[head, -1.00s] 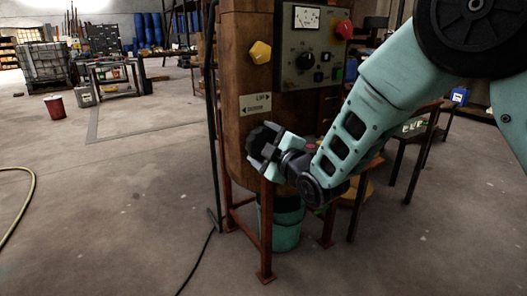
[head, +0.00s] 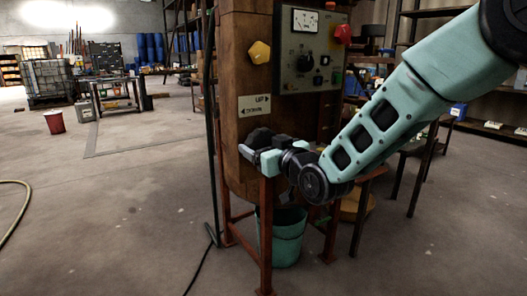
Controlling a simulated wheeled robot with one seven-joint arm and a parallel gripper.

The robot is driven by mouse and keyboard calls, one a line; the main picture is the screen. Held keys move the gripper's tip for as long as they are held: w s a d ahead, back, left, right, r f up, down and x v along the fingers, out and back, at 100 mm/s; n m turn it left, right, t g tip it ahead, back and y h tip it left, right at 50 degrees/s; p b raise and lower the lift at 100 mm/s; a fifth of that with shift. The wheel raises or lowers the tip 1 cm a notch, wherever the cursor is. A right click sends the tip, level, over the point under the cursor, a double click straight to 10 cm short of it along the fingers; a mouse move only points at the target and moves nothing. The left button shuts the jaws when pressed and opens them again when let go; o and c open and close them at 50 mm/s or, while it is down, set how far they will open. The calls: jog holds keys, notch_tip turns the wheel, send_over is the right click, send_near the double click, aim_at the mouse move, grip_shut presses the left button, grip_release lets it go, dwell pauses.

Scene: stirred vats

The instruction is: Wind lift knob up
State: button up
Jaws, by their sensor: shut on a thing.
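The lift knob (head: 257,137) is a dark, lobed knob low on the front of the brown vat (head: 234,80). It sits just below a white label (head: 254,105) marked UP and DOWN with arrows. My gripper (head: 254,152) reaches in from the right and is shut on the knob. Its pale teal fingers and dark wrist hide the lower part of the knob.
A yellow knob (head: 259,53) sits higher on the vat. A grey control panel (head: 311,50) with a meter, a dial and a red button (head: 343,33) is to the right. A teal bucket (head: 284,236) stands between the rusty legs.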

jog(key=m, duration=0.2)
jog(key=m+b, duration=0.1)
jog(key=shift+d+f+m, duration=0.15)
jog(key=shift+f+m, duration=0.1)
jog(key=shift+m, duration=0.05)
jog(key=m, duration=0.3)
jog(key=shift+m+b, duration=0.3)
jog(key=shift+m, duration=0.1)
jog(key=m, duration=0.3)
jog(key=shift+w+m, duration=0.1)
jog(key=shift+m, duration=0.2)
jog(key=m, duration=0.3)
jog(key=shift+m, duration=0.3)
jog(key=m, duration=0.6)
jog(key=shift+f+p, duration=0.1)
jog(key=shift+p, duration=0.2)
jog(key=m, duration=0.5)
jog(key=shift+m+p, duration=0.35)
jog(key=shift+m, duration=0.05)
jog(key=o, duration=1)
jog(key=shift+c, duration=0.2)
